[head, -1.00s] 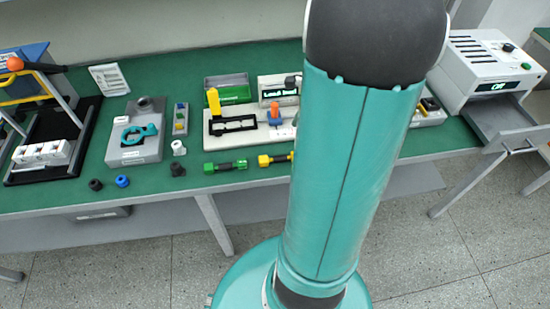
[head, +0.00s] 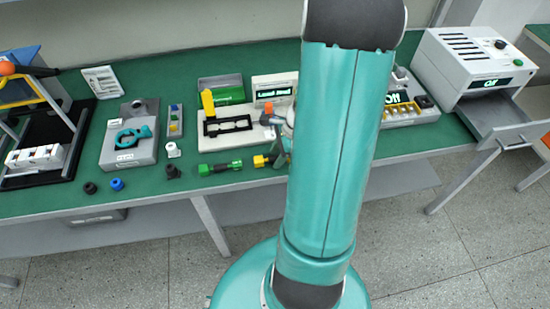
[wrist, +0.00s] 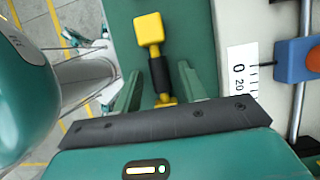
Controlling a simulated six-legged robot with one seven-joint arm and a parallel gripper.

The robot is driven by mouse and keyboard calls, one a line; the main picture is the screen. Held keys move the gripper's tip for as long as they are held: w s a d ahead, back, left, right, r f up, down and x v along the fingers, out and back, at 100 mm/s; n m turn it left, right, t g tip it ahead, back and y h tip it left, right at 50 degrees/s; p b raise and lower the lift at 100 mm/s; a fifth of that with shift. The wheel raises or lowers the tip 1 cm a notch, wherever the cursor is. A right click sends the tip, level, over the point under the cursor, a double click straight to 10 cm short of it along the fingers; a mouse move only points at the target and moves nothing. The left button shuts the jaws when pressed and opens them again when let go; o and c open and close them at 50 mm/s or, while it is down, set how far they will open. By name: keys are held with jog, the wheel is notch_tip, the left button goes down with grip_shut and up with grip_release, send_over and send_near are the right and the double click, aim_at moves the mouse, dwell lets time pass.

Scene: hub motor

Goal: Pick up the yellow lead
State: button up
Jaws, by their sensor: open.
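The yellow lead (wrist: 150,30) has a yellow block end, a black sleeve and another yellow end. In the wrist view it lies lengthwise on the green bench top, its lower part between my open fingers. My gripper (wrist: 158,88) is open and holds nothing; I cannot tell how high it is above the lead. In the head view the yellow lead (head: 260,161) is near the bench's front edge, its right part hidden by my gripper and arm.
A green lead (head: 220,168) lies just left of the yellow one. A pale fixture (head: 222,137) with an orange and blue part (wrist: 297,60) stands close by on the right in the wrist view. Black and blue knobs (head: 117,184) lie further left.

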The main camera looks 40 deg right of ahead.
grip_shut()
